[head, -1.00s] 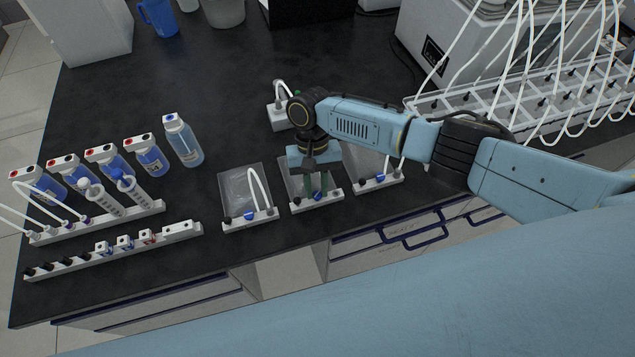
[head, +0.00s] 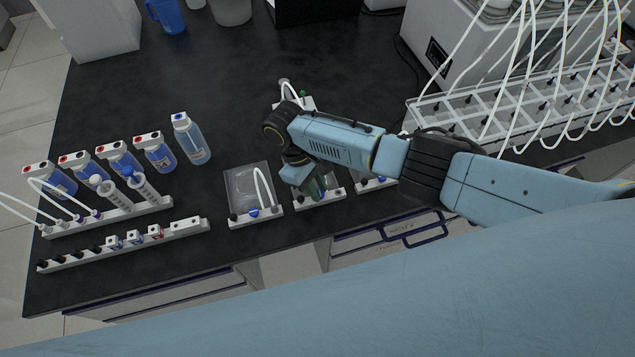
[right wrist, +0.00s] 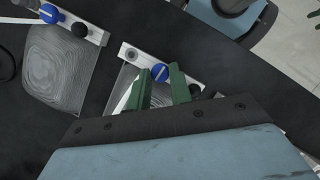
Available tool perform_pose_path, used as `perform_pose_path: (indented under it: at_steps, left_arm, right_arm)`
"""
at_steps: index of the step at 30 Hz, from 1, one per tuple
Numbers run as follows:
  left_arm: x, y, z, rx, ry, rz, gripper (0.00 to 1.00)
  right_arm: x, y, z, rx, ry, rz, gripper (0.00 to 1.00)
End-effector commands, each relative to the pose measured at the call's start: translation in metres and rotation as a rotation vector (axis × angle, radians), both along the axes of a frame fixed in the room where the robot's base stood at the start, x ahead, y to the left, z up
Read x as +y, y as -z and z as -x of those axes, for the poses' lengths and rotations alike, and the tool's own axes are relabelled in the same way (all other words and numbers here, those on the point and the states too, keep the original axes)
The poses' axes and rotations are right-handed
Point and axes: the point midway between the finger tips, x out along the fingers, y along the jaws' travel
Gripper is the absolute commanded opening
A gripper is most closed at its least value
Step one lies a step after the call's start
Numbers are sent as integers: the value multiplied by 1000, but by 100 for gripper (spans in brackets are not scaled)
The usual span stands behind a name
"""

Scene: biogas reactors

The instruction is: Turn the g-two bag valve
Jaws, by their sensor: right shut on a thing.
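Three flat clear bags lie in a row near the bench's front edge, each on a white valve rail. The left bag (head: 247,186) has a blue valve (head: 253,213). The middle bag's rail (head: 322,200) is partly covered by my right gripper (head: 320,187), which is tilted over it. In the right wrist view, the green fingers (right wrist: 163,78) are shut on the middle bag's blue valve (right wrist: 160,72). The right bag (right wrist: 60,66), with its blue valve (right wrist: 48,13), shows apart from the fingers. No label names the bags legibly. My left gripper is not in view.
A rack with many white tubes (head: 520,105) is at the right.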

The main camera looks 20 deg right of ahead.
Motion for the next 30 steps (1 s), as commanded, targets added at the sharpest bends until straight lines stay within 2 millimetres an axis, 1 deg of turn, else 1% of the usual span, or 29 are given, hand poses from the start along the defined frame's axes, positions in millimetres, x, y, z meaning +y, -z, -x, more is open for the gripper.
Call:
perform_pose_path:
  at_steps: [9, 23, 24, 28, 29, 30]
  left_arm:
    - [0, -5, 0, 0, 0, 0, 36]
    - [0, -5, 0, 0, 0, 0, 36]
    - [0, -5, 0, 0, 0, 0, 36]
    - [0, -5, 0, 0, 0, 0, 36]
    - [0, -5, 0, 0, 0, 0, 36]
    - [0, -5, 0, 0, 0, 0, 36]
  right_arm:
    - [1, -1, 0, 0, -92, 0, 0]
    - [1, 0, 0, -2, -103, 0, 0]
    - [1, 0, 0, -2, -103, 0, 24]
    - [1, 0, 0, -1, -103, 0, 41]
    - [1, 0, 0, -1, -103, 0, 43]
    - [1, 0, 0, -1, -103, 0, 43]
